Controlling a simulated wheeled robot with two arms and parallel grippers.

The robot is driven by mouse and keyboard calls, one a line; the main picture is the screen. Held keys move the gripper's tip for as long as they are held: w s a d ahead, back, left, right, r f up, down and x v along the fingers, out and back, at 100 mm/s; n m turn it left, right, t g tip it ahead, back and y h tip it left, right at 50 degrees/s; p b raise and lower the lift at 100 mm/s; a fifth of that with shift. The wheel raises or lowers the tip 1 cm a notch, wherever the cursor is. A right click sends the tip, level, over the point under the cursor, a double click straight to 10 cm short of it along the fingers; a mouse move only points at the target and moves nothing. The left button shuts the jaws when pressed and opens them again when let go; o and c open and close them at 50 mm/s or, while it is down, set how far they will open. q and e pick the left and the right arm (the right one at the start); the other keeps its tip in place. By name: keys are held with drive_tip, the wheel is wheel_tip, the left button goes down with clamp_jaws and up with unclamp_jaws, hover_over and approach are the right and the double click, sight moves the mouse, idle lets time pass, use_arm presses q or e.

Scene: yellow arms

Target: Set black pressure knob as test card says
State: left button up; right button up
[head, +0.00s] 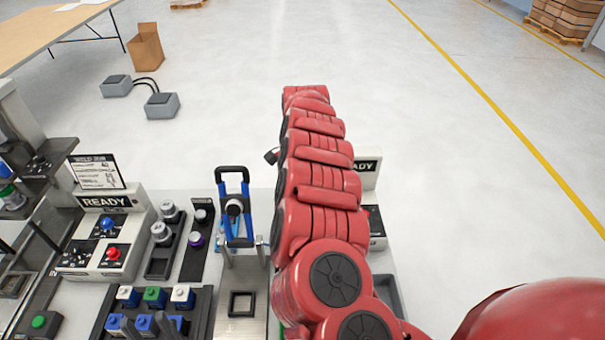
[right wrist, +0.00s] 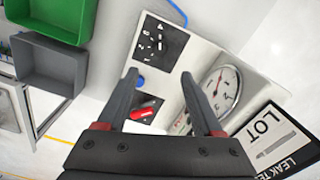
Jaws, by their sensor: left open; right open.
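The black pressure knob (right wrist: 158,46) sits on a dark square plate with a white scale on the white tester, at the top of the right wrist view. My right gripper (right wrist: 163,80) is open; its fingers stand apart in front of the tester, with nothing between them. The test card (right wrist: 272,138), showing "LOT" and "LEAK TE", is at the right; its smaller marks are unreadable. A round gauge (right wrist: 220,90) is beside the right finger. In the head view my red right arm hides most of the tester (head: 377,225). Dark fingertips low left appear to be my left gripper (head: 147,328).
A red switch (right wrist: 146,109) and a blue button (right wrist: 138,83) are close to the left finger. Green (right wrist: 55,18) and grey (right wrist: 50,70) bins stand left. The head view shows a weld station (head: 105,235), a blue-handled clamp (head: 235,205) and a block rack (head: 190,325).

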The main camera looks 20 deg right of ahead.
drive_tip(key=shift+r+b, duration=0.6)
drive_tip(key=shift+r, duration=1.5)
